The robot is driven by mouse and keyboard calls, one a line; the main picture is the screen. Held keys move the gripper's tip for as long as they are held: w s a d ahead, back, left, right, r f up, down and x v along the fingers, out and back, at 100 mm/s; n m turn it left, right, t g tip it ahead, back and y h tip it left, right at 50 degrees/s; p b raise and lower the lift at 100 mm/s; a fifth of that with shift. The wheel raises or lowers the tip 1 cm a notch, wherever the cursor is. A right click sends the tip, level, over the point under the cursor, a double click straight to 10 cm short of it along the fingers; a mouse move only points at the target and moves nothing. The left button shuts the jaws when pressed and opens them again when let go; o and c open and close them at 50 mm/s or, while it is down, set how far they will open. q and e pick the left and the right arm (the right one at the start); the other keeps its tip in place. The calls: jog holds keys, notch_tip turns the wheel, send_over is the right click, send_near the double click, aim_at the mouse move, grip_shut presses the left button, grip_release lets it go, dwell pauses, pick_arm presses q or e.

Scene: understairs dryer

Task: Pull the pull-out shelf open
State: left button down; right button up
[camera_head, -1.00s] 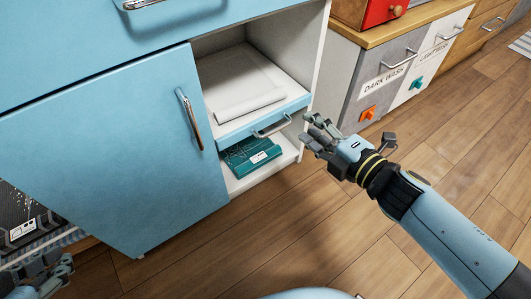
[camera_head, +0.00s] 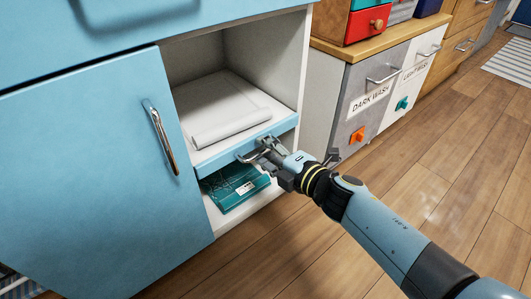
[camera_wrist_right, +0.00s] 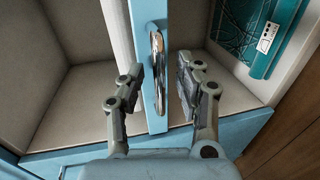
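The pull-out shelf has a light blue front (camera_head: 218,151) and a pale surface with a folded white cloth or roll on it; it sits inside the open compartment of the blue cabinet. Its metal bar handle (camera_wrist_right: 158,72) runs upright in the right wrist view. My right gripper (camera_head: 258,152) is at this handle in the head view, which it partly hides. In the right wrist view the fingers of my right gripper (camera_wrist_right: 160,75) are apart, one on each side of the handle, with gaps visible. My left gripper is not in view.
A teal item (camera_head: 234,187) lies on the compartment floor below the shelf; it also shows in the right wrist view (camera_wrist_right: 262,35). A closed blue door (camera_head: 90,170) with a metal handle is at left. Laundry bins (camera_head: 372,95) stand at right. Wooden floor is clear in front.

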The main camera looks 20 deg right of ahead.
jog(key=shift+w+a, duration=0.15)
jog(key=shift+w, duration=0.15)
grip_shut()
dwell(0.4)
